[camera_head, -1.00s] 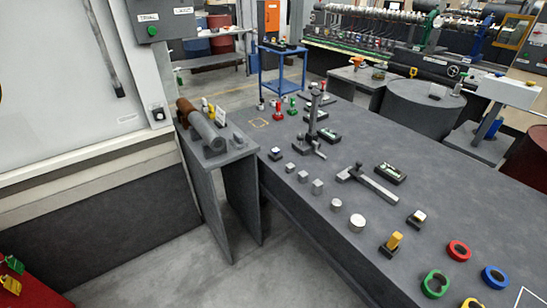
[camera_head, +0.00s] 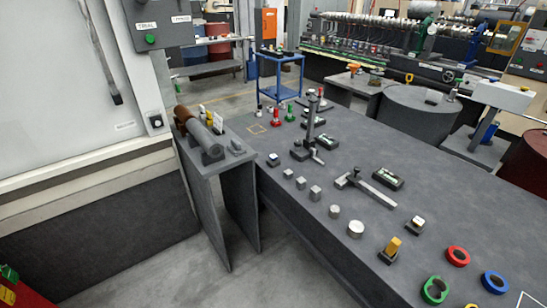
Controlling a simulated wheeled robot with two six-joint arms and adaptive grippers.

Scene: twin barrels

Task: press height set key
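A dark upright height gauge (camera_head: 311,122) stands on the grey table, on a flat base, with an arm at its foot pointing to the lower right. No separate height set key can be made out on it at this size. A small dark block with a pale top (camera_head: 273,160) sits to its left. Other flat devices with pale displays lie near it, one just right of its base (camera_head: 327,143) and one farther right (camera_head: 388,179). Neither of my grippers is in view.
A long grey table (camera_head: 450,200) carries several metal blocks, a caliper-like tool (camera_head: 368,189) and coloured rings (camera_head: 436,290). A narrow bench (camera_head: 222,166) with cylinders stands left. A wall panel has a green button (camera_head: 150,39). Open floor (camera_head: 190,270) lies at lower left.

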